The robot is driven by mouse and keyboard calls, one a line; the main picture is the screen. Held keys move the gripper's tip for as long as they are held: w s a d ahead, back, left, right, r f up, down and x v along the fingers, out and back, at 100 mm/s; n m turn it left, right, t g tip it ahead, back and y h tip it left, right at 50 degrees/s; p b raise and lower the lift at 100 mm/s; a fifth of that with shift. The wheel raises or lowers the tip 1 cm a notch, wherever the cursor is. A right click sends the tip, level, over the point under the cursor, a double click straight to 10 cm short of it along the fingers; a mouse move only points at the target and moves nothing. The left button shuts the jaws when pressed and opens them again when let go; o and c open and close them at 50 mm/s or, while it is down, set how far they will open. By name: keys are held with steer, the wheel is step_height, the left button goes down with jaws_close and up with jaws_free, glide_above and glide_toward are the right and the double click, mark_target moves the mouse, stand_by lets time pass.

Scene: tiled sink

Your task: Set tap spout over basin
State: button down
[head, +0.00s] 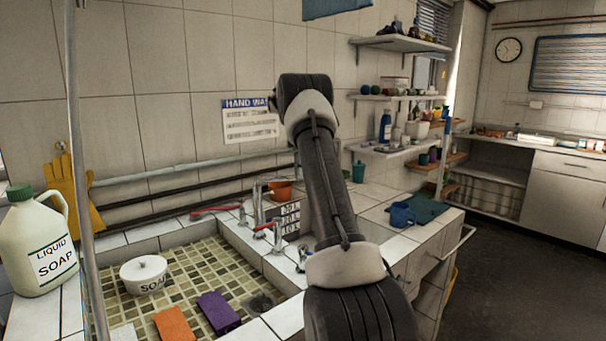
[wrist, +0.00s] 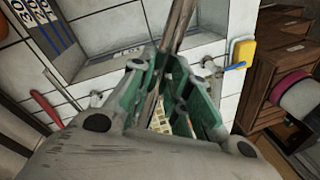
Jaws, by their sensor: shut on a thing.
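The metal tap spout (head: 258,203) rises from the tiled divider in the head view, and its top bends right until my arm hides it. In the wrist view the spout (wrist: 180,25) runs down between the green fingers of my gripper (wrist: 168,90), which is shut on it. The head view hides my gripper behind my arm. The mosaic-tiled basin (head: 190,265) lies left of the divider. A plain pale basin (head: 372,232) lies to the right, partly behind my arm; it also shows in the wrist view (wrist: 115,25).
A soap dish (head: 144,275), orange sponge (head: 173,324) and purple sponge (head: 218,312) sit in the mosaic basin. A soap jug (head: 40,245) stands left.

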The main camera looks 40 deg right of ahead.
stand_by(0.3)
steer(key=c, duration=1.3)
jaws_free()
steer(key=shift+c, duration=0.2)
step_height(320, 180, up, 7)
steer(key=w, duration=0.1)
steer(key=shift+w+d+r, duration=0.15)
steer(key=shift+d+r, duration=0.05)
steer(key=shift+d, duration=0.1)
